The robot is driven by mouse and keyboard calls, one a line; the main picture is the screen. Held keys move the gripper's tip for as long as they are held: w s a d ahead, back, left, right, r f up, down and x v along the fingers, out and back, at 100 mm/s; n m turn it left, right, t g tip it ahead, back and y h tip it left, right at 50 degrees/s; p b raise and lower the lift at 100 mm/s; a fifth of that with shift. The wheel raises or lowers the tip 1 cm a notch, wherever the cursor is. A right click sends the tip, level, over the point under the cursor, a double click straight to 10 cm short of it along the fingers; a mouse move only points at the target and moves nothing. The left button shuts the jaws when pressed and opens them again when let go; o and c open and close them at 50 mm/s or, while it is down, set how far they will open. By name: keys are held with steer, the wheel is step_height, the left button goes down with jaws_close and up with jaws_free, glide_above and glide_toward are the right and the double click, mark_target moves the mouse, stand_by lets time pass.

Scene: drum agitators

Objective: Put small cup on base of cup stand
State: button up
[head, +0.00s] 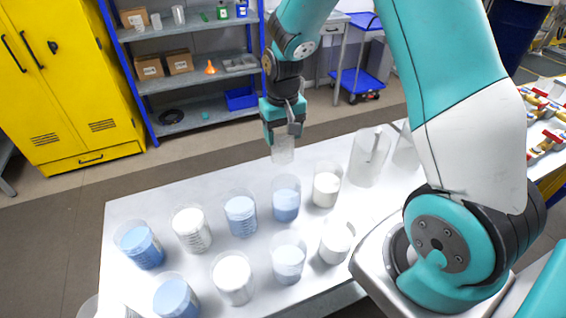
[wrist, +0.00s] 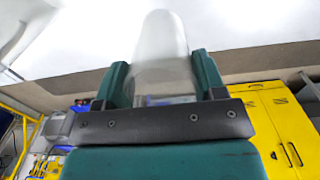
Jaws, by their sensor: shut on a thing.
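My gripper (head: 284,134) points down over the far edge of the white table and is shut on a small clear cup (head: 283,154). In the wrist view the translucent cup (wrist: 161,55) sits between the two green fingers of my gripper (wrist: 162,78). In the head view the cup hangs below the fingers, and I cannot tell its exact height above the table. I cannot make out a cup stand or its base for certain in either view.
Several clear cups with white or blue contents, such as a blue one (head: 286,203), stand on the white table (head: 130,208). A taller clear container (head: 369,160) with a rod stands right of my gripper. Shelves (head: 195,90) and a yellow cabinet (head: 70,85) stand behind.

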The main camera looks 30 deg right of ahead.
mark_target(283, 165)
step_height(283, 165, down, 11)
steer(key=shift+r+p, duration=0.2)
steer(key=shift+p, duration=0.9)
steer(key=shift+f, duration=0.1)
steer(key=shift+f, duration=0.15)
steer(key=o, duration=0.9)
